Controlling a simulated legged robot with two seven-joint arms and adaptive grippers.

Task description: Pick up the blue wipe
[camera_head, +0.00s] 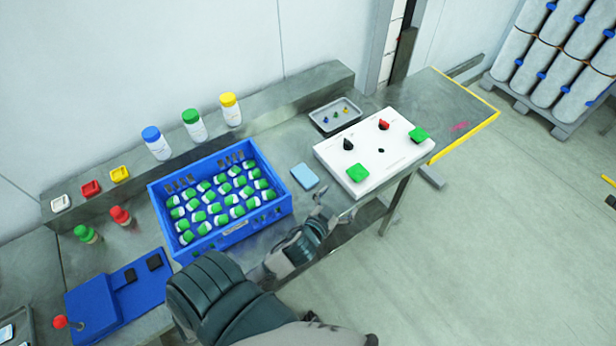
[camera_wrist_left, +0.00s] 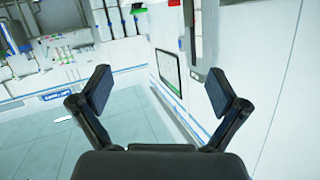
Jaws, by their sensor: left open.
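The blue wipe (camera_head: 305,176) is a light blue flat rectangle. It lies on the grey bench between the blue crate and the white panel. My left gripper (camera_head: 322,205) is at the bench's front edge, a little below and right of the wipe in the head view, and apart from it. In the left wrist view my left gripper (camera_wrist_left: 160,92) has its two fingers spread wide with nothing between them. That view looks out over floor and walls, and the wipe does not show there. My right gripper is not in view.
A blue crate (camera_head: 280,212) of green-capped bottles stands left of the wipe. A white panel (camera_head: 338,150) with knobs and green buttons is on the right. A small metal tray (camera_head: 314,116) lies behind. Bare bench surrounds the wipe narrowly.

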